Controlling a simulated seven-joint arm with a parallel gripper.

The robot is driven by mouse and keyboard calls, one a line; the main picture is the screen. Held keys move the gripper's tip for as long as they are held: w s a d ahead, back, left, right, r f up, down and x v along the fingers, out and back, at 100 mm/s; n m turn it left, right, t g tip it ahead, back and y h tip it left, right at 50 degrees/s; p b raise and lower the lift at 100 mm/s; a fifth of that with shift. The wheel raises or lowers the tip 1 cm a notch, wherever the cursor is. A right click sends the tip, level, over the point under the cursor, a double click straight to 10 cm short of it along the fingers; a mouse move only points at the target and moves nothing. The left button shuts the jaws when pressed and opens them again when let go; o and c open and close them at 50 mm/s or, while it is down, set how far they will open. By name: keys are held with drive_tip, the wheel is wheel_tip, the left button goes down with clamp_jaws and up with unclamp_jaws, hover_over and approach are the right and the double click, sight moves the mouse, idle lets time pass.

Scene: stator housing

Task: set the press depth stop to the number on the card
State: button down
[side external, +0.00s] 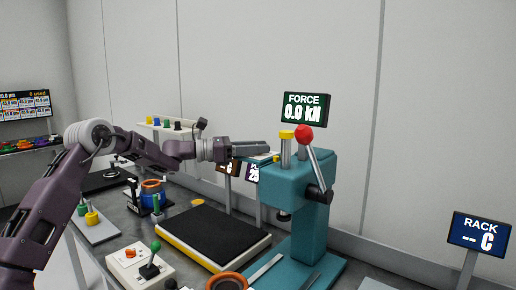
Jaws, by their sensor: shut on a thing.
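The teal press (290,187) stands on the bench right of centre. A metal post with a yellow cap (287,134) rises from its top, beside a lever with a red ball (303,134). My gripper (270,157) reaches in from the left, close to the post at the press's upper left edge. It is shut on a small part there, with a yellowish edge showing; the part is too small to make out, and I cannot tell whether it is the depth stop.
A green FORCE display (304,109) reads 0.0 kN above the press. A blue RACK sign (478,234) reads "-- C" at right. A black mat (210,234) lies left of the press.

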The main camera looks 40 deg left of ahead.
drive_tip(key=c, duration=1)
unclamp_jaws()
drive_tip(key=shift+c, duration=0.2)
drive_tip(key=v, duration=0.7)
drive_tip(key=shift+a, duration=0.1)
